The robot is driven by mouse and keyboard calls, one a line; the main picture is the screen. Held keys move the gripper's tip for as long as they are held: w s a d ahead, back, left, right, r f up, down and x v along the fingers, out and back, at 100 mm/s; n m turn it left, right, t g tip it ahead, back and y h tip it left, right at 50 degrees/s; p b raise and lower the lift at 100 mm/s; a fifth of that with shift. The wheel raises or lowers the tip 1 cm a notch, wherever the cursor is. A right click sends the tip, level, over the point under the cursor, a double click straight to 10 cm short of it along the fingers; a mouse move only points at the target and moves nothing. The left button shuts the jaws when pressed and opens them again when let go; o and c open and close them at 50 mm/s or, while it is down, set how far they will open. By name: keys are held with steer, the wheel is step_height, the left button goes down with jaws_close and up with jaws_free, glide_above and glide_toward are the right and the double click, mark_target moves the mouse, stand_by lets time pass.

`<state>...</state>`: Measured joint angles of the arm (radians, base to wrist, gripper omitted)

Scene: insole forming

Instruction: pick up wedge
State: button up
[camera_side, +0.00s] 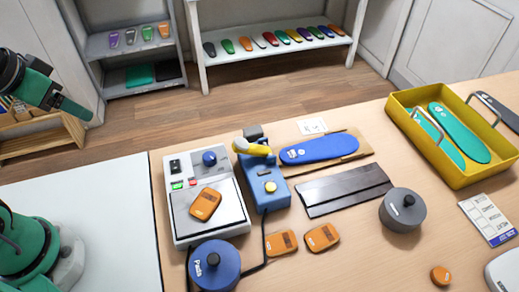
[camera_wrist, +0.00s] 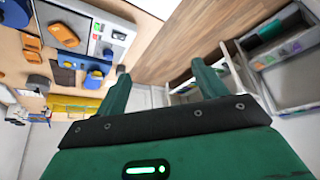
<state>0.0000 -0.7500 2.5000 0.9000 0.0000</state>
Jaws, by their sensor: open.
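One orange piece (camera_side: 205,204) rests on the metal plate of the grey press unit (camera_side: 180,167). Two more, a left one (camera_side: 281,242) and a right one (camera_side: 321,237), lie on the wood in front of the blue device. Orange pieces also show in the wrist view (camera_wrist: 64,33). My gripper (camera_wrist: 160,82) is open and empty, its green fingers apart. In the side view it is raised at upper left, far from the pieces.
A blue round pot (camera_side: 214,264) and a grey round weight (camera_side: 400,209) flank the orange pieces. A blue device (camera_side: 266,187), a blue insole (camera_side: 319,149) and a dark plate (camera_side: 343,189) lie behind. A yellow tray (camera_side: 458,181) holds green insoles. Shelves (camera_side: 270,28) stand behind.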

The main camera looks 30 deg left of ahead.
steer(key=shift+w+d, duration=0.1)
steer(key=g, duration=0.6)
glide_toward(206, 202)
steer(key=shift+f, duration=4)
steer(key=c, duration=1.1)
steer(key=shift+c, duration=0.2)
steer(key=shift+r, duration=0.15)
